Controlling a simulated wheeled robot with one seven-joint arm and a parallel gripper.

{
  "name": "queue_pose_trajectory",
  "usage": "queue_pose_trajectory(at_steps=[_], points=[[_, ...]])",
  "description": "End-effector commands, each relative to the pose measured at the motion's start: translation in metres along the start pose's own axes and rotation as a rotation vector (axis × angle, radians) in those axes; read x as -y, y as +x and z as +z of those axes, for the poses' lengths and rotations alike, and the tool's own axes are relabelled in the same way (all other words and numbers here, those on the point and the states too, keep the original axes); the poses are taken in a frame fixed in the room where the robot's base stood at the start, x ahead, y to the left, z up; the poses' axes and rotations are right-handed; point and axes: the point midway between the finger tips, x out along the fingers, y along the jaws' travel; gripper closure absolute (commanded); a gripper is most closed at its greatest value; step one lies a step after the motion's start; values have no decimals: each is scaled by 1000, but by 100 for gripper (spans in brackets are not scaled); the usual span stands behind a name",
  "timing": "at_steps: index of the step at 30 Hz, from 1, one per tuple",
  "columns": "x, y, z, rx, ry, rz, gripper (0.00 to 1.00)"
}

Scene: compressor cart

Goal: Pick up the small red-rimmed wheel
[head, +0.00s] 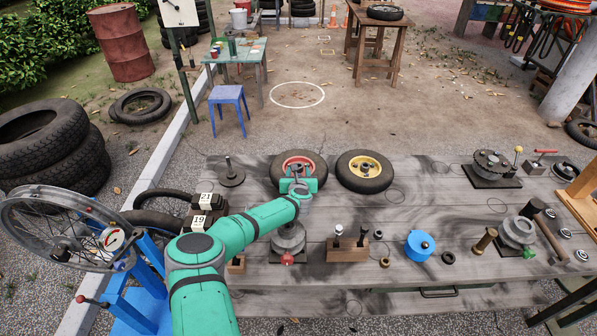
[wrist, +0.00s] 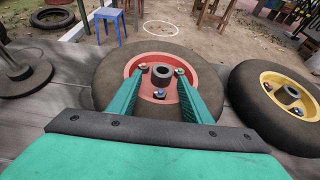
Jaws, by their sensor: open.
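The small red-rimmed wheel (head: 313,160) lies flat at the far edge of the grey bench, with a black tyre and a dark hub. In the wrist view the red-rimmed wheel (wrist: 112,75) fills the middle, its red rim showing between and around my fingers. My gripper (head: 296,186) is over the near part of this wheel. In the wrist view my gripper (wrist: 158,86) is open, with its two green fingers reaching over the rim on either side of the hub. I cannot tell whether the fingertips touch the rim or hub.
A yellow-rimmed wheel (head: 364,171) lies close to the right. A spindle on a round base (head: 231,174) stands to the left. A grey metal fitting (head: 288,238), a wooden block with tools (head: 347,249) and a blue round part (head: 419,245) stand nearer on the bench.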

Motion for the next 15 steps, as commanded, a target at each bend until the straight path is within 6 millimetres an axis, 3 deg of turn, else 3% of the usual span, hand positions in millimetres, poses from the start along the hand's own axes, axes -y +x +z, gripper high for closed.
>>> queue_pose_trajectory(at_steps=[6,15], points=[[0,19,-1,0,0,2,55],[-1,22,0,0,-1,1,55]])
